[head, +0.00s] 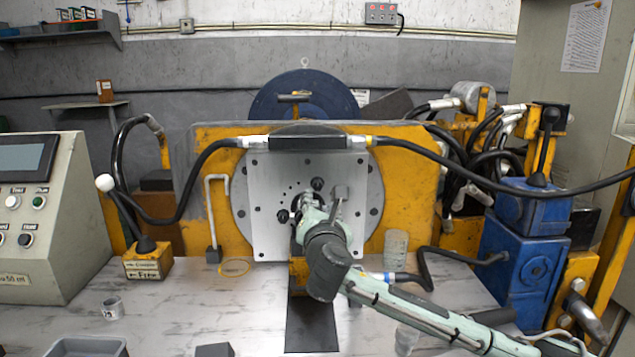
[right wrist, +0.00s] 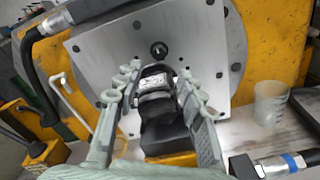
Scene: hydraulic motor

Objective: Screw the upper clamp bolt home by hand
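The upper clamp bolt is a dark round head (head: 317,184) on the pale square plate (head: 268,180). In the right wrist view the bolt (right wrist: 158,50) shows just beyond my fingertips, above a dark labelled cylinder (right wrist: 155,95), apparently the motor. A second dark bolt head (head: 283,216) is lower left on the plate. My right gripper (head: 308,205) is in front of the plate, just below the upper bolt. In the right wrist view its fingers (right wrist: 157,72) are spread on both sides of the cylinder. Whether they touch it is unclear. My left gripper is out of view.
A black hose (head: 210,155) runs along the top of the yellow frame (head: 410,185). A translucent cup (head: 396,247) stands right of the plate. A blue unit (head: 520,250) is at right, a control console (head: 45,235) at left.

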